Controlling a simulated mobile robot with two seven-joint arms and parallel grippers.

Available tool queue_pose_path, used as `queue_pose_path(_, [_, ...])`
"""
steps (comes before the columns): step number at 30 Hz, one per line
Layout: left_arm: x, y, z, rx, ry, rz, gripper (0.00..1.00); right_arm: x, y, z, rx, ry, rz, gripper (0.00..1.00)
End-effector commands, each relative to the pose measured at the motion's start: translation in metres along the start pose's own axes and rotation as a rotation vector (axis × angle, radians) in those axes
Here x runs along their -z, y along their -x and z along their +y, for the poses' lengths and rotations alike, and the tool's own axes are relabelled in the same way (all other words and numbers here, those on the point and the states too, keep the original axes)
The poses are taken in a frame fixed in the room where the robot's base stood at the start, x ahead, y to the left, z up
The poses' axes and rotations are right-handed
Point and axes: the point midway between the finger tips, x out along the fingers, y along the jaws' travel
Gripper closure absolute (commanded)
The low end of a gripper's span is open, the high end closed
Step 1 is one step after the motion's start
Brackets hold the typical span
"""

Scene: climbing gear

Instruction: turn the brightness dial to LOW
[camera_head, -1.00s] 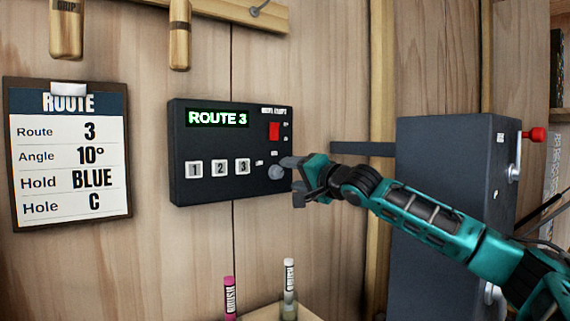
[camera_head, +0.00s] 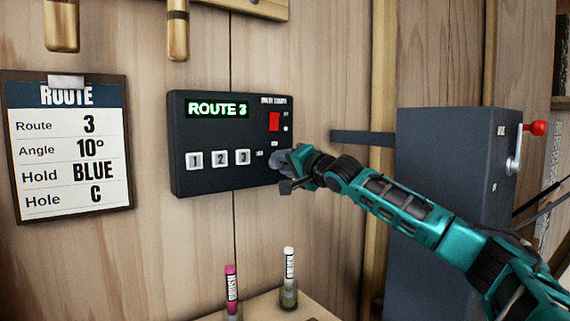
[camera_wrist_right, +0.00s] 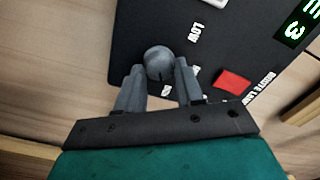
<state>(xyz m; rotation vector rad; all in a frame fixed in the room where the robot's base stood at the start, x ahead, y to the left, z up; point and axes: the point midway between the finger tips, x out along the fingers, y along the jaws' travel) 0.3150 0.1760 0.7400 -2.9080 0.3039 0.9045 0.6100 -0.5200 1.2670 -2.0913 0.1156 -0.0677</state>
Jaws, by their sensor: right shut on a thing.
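The dark control box (camera_head: 215,170) hangs on the wood wall, its green display reading ROUTE 3. Its round grey brightness dial (camera_wrist_right: 158,62) sits between the two fingers of my right gripper (camera_wrist_right: 158,80) in the right wrist view. The right gripper is shut on the dial. A LOW label (camera_wrist_right: 195,32) lies beside the dial; another label is partly hidden by a finger. In the head view my right gripper (camera_head: 284,172) covers most of the dial at the box's lower right. The dial's pointer cannot be made out. My left gripper is not in view.
A red switch (camera_head: 274,122) and white buttons 1, 2, 3 (camera_head: 220,159) are close by on the box. A clipboard (camera_head: 70,150) hangs at left. A dark cabinet (camera_head: 450,190) with a red-knobbed lever stands at right.

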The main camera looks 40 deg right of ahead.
Motion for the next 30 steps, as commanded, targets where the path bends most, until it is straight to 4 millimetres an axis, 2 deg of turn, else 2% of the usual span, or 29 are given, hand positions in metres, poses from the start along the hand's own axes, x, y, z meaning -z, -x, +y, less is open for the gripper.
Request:
queue_pose_path(1, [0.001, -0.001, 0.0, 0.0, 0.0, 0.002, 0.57, 0.0, 0.0, 0.0, -0.001, 0.0, 0.0, 0.72])
queue_pose_path(8, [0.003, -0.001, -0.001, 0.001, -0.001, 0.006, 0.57, 0.0, 0.0, 0.001, -0.001, 0.0, 0.0, 0.94])
queue_pose_path(20, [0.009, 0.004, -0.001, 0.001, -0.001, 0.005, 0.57, 0.0, 0.0, -0.001, -0.003, 0.084, -0.001, 0.94])
queue_pose_path(30, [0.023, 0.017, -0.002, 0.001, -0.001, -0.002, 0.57, 0.0, 0.0, -0.002, -0.005, 0.356, -0.003, 0.94])
